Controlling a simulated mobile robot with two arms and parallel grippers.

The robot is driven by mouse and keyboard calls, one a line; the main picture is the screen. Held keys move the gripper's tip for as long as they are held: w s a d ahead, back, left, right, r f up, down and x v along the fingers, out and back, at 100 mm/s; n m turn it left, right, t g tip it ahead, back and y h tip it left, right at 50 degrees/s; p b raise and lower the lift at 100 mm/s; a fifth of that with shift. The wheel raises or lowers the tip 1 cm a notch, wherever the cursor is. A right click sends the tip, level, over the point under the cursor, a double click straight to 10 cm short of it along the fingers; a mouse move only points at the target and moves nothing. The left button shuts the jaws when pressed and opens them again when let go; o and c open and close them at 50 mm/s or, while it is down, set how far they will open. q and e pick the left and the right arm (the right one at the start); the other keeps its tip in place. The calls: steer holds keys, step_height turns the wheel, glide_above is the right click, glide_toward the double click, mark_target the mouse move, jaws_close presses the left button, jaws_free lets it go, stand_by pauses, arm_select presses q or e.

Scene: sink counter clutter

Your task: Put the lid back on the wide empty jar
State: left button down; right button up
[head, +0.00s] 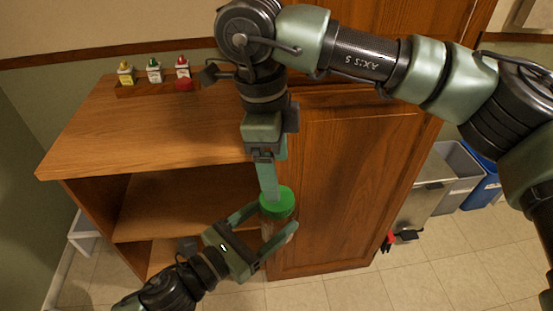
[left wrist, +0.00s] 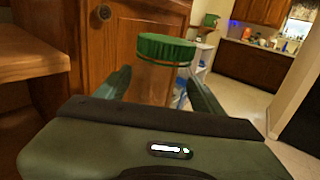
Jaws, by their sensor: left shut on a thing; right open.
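A clear jar (head: 274,227) stands upright between the fingers of my left gripper (head: 272,232), which is shut on it in front of the wooden cabinet. The green lid (head: 278,204) sits on top of the jar. In the left wrist view the lid (left wrist: 166,48) looks level on the jar (left wrist: 150,84); whether it is fully seated I cannot tell. The jar looks empty. My right gripper (head: 268,195) points down at the lid's back left edge in the head view. It is open, and no part of it shows in the left wrist view.
A wooden shelf unit (head: 150,130) with open compartments stands at left. A rack (head: 140,89) of small bottles and a red object (head: 184,85) rest on its top. A cabinet door (head: 335,170) is close behind the jar.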

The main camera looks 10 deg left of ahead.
mark_target(277, 216)
steer(key=n, duration=0.7)
steer(key=shift+r+y, duration=0.3)
steer(key=shift+y, duration=0.1)
steer(key=n, duration=0.5)
steer(key=shift+d+r, duration=0.1)
steer(key=shift+r, duration=0.15)
steer(key=shift+y, duration=0.3)
steer(key=shift+f, duration=4)
